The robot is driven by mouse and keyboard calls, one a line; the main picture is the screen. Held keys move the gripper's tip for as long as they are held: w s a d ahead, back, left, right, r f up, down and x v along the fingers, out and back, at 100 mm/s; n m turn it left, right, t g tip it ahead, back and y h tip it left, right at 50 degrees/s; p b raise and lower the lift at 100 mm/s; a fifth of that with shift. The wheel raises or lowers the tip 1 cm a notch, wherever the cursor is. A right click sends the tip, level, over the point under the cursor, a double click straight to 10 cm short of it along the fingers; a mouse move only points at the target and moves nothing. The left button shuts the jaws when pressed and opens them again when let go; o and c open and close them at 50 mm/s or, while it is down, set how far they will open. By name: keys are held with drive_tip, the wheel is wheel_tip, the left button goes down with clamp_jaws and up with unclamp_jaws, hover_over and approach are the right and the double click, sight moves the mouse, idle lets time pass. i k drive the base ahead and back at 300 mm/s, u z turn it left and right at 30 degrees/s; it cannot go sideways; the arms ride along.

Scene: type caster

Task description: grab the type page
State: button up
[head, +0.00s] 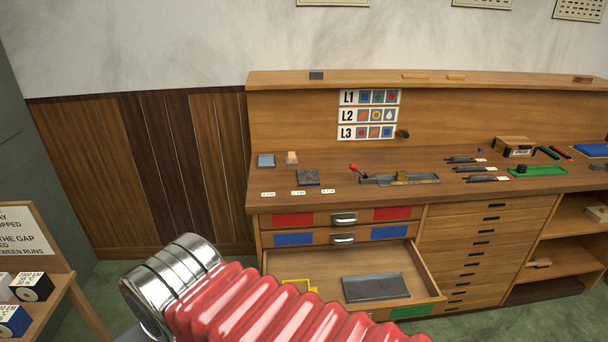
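A dark grey square block with a textured top (308,177) lies on the left part of the wooden bench top; it looks like the type page, but it is too small to be sure. A flat dark grey tray (373,288) lies in the open drawer below. My arm, with red bellows and a chrome joint, crosses the bottom of the head view and covers the left part of that drawer. My gripper cannot be made out. A small yellow piece (299,284) shows behind the arm at the drawer; I cannot tell what it belongs to.
The open drawer (429,287) juts out below the bench (236,193). A composing-stick-like tool (400,179), dark tools (470,168) and a green tray (538,171) lie farther right. White labels line the front edge. A side rack (62,268) with boxes stands at left.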

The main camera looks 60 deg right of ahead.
sight(307, 177)
drive_tip(key=z, duration=0.35)
drive_tip(key=i, duration=0.5)
drive_tip(key=z, duration=0.7)
drive_tip(key=i, duration=0.75)
drive_tip(key=z, duration=0.1)
